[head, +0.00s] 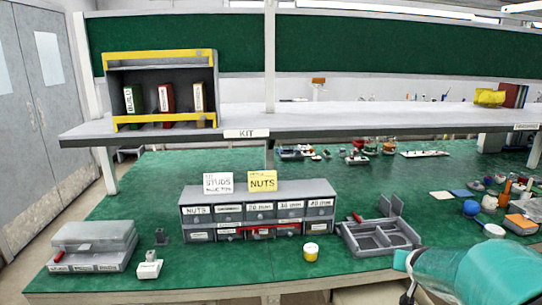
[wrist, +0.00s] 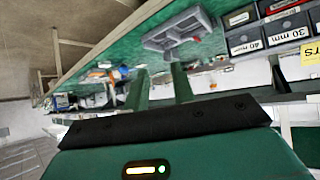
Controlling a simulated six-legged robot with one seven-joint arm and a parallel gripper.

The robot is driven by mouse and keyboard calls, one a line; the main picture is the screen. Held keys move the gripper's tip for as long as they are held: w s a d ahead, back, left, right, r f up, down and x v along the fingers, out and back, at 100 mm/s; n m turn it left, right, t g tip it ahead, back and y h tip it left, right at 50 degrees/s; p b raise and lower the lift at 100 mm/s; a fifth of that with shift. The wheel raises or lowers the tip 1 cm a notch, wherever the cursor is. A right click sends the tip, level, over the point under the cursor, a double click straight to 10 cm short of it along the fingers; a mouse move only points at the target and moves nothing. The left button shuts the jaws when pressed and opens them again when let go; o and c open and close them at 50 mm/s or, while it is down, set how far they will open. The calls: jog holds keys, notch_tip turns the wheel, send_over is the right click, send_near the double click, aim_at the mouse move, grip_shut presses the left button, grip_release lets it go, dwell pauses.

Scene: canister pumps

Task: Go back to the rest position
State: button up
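My gripper (wrist: 160,78) shows in the wrist view with its two green fingers apart and nothing between them, so it is open. In the head view my teal arm (head: 478,272) enters at the lower right, in front of the bench edge and to the right of the open grey case (head: 380,238). The gripper's fingers are not clear in that view. The wrist view is tilted and shows the grey case (wrist: 180,32) beyond the fingertips, without contact that I can see.
A labelled drawer unit (head: 258,212) stands mid-bench. Loose items, including a blue ball (head: 471,208), crowd the right. A shelf (head: 330,116) overhangs the green bench (head: 150,185).

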jog(key=s+a+r+n+g+y, duration=0.1)
jog(key=s+a+r+n+y, duration=0.1)
jog(key=s+a, duration=0.9)
jog(key=s+a+r+n+g+y, duration=0.2)
jog(key=s+a+r+n, duration=0.1)
jog(key=s+a, duration=0.8)
jog(key=a, duration=0.3)
jog(key=shift+a+r+n+g+y, duration=0.25)
jog(key=shift+a+n+g+y, duration=0.05)
jog(key=shift+a+y, duration=0.1)
